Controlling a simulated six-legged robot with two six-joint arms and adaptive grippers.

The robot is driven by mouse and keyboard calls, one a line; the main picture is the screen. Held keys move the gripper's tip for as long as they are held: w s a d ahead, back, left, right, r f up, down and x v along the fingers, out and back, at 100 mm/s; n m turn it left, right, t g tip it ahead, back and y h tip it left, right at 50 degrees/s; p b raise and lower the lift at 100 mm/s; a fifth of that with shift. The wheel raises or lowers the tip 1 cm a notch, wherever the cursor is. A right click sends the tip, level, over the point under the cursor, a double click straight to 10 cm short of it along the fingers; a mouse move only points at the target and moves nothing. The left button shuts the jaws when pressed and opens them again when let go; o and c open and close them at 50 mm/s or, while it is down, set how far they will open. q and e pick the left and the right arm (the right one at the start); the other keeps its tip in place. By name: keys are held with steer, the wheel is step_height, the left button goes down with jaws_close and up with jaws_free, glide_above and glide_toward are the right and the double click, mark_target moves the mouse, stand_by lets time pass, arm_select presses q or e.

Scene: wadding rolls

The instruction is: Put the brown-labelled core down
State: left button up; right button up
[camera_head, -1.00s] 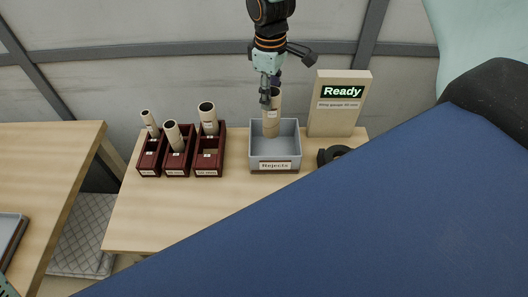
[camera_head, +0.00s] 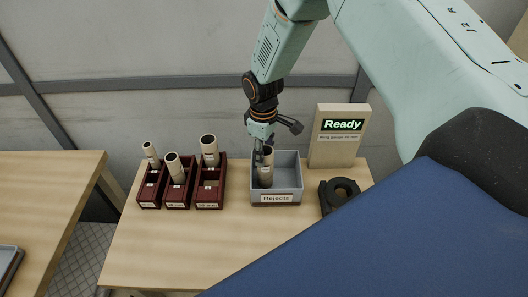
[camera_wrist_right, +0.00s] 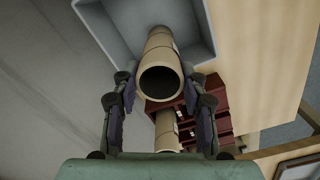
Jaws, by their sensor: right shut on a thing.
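My right gripper (camera_head: 262,152) is over the grey Rejects tray (camera_head: 277,198). It is shut on a beige tubular core (camera_head: 266,172), which stands nearly upright with its lower part inside the tray, towards the left. I cannot tell whether its lower end touches the tray floor, and its label colour is too small to read. In the right wrist view the core (camera_wrist_right: 161,60) lies between the two fingers (camera_wrist_right: 158,84), its open end facing the camera, with the grey tray (camera_wrist_right: 113,22) beyond. My left gripper is not in view.
Dark red boxes (camera_head: 209,198) to the left each hold a leaning beige core (camera_head: 209,150). A black ring gauge (camera_head: 342,190) and a "Ready" sign (camera_head: 340,145) stand to the right. The table front (camera_head: 190,245) is clear.

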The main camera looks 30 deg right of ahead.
steer(key=shift+a+f, duration=0.1)
steer(key=shift+f, duration=0.1)
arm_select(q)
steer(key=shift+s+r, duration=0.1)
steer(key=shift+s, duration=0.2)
arm_select(e)
steer(key=shift+s, duration=0.25)
steer(key=shift+w+d+f, duration=0.2)
steer(key=shift+d+f, duration=0.05)
steer(key=shift+f, duration=0.1)
steer(key=o, duration=0.5)
steer(key=shift+a, duration=0.1)
steer(key=shift+c, duration=0.2)
steer(key=o, duration=0.4)
steer(key=shift+s+a+r, duration=0.1)
steer(key=shift+r, duration=0.05)
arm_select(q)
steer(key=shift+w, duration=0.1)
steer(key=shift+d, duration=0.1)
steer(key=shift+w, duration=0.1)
